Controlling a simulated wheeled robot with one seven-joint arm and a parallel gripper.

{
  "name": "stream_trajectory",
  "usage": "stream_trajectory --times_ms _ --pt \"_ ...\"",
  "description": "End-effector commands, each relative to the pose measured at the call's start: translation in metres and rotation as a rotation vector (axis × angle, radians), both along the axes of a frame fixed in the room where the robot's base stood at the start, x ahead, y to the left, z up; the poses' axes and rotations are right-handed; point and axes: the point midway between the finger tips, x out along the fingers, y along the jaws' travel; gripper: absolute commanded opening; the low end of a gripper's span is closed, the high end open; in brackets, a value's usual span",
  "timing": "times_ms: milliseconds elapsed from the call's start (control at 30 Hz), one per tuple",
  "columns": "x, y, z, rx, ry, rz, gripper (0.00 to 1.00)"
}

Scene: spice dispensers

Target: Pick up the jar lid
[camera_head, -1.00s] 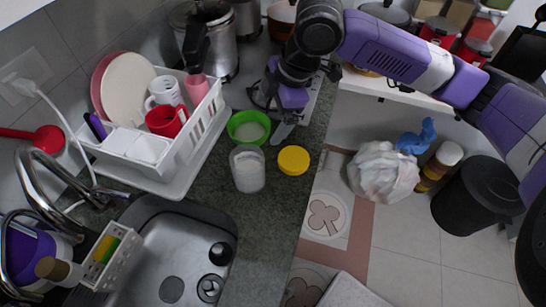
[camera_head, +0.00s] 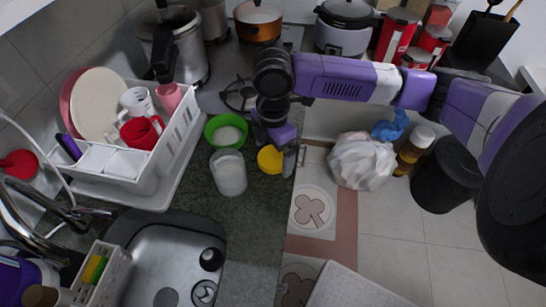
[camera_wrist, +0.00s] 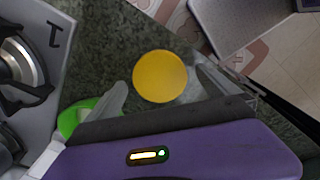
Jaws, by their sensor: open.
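The yellow round jar lid (camera_head: 269,160) lies flat on the dark counter near its right edge. It also shows in the wrist view (camera_wrist: 160,76), just beyond my fingertips and between their lines. My gripper (camera_head: 277,148) is close above the lid in the head view and partly covers its right side. In the wrist view my gripper (camera_wrist: 163,88) has its two grey fingers spread apart with nothing between them. The right finger looks close to the lid's right rim; I cannot tell whether it touches. A glass jar with white contents (camera_head: 229,173) stands left of the lid.
A green bowl (camera_head: 226,131) with white contents is behind the jar. A white dish rack (camera_head: 165,165) with cups and plates stands left. The sink (camera_head: 165,262) is in front. The stove (camera_wrist: 28,75) lies at the left in the wrist view. The counter edge drops off at right.

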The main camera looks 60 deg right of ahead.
Motion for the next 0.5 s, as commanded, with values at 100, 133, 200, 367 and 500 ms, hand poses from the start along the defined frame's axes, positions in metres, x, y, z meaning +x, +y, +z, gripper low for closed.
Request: stream_trajectory --times_ms 100,133,200,367,500 --pt "0.0001 -0.0006 -0.0061 -0.001 0.000 -0.001 0.99" --pt "0.0002 -0.0005 -0.0066 -0.001 -0.002 -0.001 0.99" --pt "0.0003 -0.0005 -0.0068 -0.001 -0.002 0.000 0.99" --pt "0.0003 -0.0003 -0.0066 -0.001 -0.002 0.000 0.87" --pt "0.0003 -0.0003 -0.0065 -0.001 -0.002 0.000 0.60"
